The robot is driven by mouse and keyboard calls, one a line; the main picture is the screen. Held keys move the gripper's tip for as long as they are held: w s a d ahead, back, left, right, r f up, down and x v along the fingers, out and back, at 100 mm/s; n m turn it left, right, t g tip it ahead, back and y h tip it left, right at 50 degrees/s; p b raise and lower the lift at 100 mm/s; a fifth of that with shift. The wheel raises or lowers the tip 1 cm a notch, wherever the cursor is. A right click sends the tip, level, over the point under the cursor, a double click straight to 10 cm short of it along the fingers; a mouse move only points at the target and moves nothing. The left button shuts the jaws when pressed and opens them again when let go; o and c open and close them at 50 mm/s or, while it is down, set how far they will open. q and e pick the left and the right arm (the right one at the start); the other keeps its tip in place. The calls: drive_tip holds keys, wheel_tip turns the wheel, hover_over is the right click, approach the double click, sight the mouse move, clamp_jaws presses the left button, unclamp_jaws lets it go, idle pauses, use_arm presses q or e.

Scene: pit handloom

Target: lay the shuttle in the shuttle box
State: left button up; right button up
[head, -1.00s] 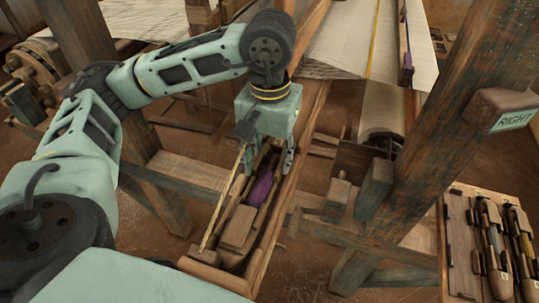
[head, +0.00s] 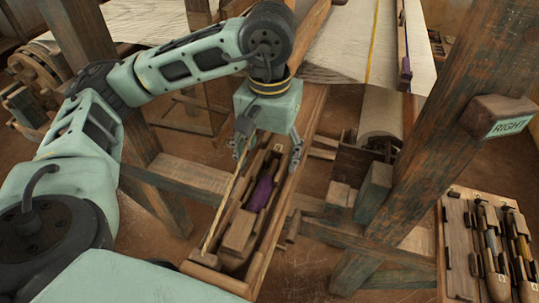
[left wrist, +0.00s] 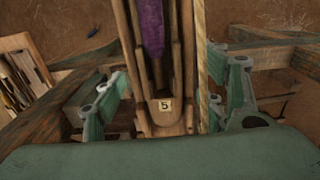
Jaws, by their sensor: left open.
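The shuttle, a wooden body with purple yarn (head: 262,190), lies lengthwise inside the long wooden shuttle box (head: 262,262). In the left wrist view the purple yarn (left wrist: 150,28) runs up the middle, and the near end of the shuttle carries a tag reading 5. My left gripper (head: 268,152) is over the far end of the shuttle, its fingers open on either side. In the left wrist view the open fingers (left wrist: 178,75) stand apart from the shuttle, with gaps on both sides. The far end of the shuttle is partly hidden below my gripper. My right gripper is not in view.
A thin pale rod (head: 222,215) runs along the left side of the box. A wooden block (head: 238,230) sits in its near part. A loom post (head: 425,150) with a RIGHT sign (head: 510,122) stands to the right. A rack with other shuttles (head: 457,240) is at lower right.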

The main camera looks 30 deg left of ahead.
use_arm(q)
drive_tip(key=shift+r+p, duration=1.3)
drive_tip(key=shift+r, duration=1.55)
